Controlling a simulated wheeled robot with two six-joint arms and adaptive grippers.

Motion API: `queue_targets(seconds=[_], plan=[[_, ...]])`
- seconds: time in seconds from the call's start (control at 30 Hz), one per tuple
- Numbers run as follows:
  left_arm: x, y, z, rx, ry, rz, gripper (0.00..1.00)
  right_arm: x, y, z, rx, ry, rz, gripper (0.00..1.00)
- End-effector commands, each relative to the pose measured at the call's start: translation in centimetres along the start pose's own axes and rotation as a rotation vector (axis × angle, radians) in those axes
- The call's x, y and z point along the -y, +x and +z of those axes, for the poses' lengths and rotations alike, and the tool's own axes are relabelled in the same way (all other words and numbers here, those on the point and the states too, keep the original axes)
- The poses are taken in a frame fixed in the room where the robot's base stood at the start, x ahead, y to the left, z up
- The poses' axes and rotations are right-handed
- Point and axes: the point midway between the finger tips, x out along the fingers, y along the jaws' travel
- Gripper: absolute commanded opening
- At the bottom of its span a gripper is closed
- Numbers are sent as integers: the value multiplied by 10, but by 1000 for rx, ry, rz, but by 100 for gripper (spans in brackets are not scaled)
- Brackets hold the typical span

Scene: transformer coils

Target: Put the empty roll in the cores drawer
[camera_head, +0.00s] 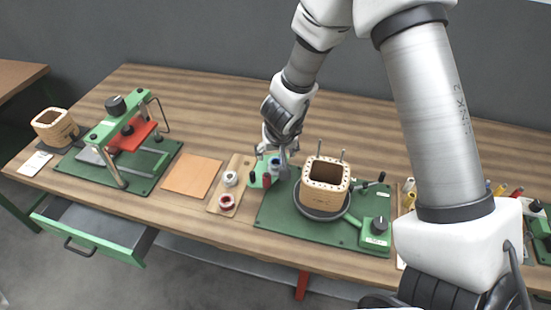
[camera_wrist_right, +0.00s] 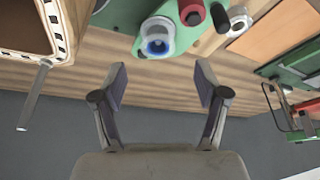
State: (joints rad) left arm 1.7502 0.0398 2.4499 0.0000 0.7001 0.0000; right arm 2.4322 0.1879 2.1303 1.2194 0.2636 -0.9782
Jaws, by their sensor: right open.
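A white roll with a blue centre (camera_wrist_right: 157,38) sits on a small green stand (camera_wrist_right: 181,18) in the right wrist view. In the head view it is partly covered by my right gripper (camera_head: 282,150), which is just above it. In the wrist view my right gripper (camera_wrist_right: 153,84) is open and empty, its fingers apart, with the roll beyond the fingertips. An open grey drawer with a green front (camera_head: 97,228) sticks out under the table's left part; its visible inside looks empty, and no label can be read. My left gripper is not in view.
A wooden board (camera_head: 240,166) with two small rolls lies left of the stand. A large square coil form (camera_head: 326,172) stands on a green winder (camera_head: 288,228) close to the right. A green press (camera_head: 125,130) stands at left. The table's back strip is clear.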

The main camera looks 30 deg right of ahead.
Motion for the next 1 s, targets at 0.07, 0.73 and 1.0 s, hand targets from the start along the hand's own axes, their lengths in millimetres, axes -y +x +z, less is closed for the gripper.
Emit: queue_targets(seconds=[0.07,0.73,1.0], plan=[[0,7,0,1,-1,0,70,0,12,1,0,2,0,73],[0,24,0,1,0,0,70,-3,58,0,0,1,0,23],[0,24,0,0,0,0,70,-3,59,0,0,1,1,23]])
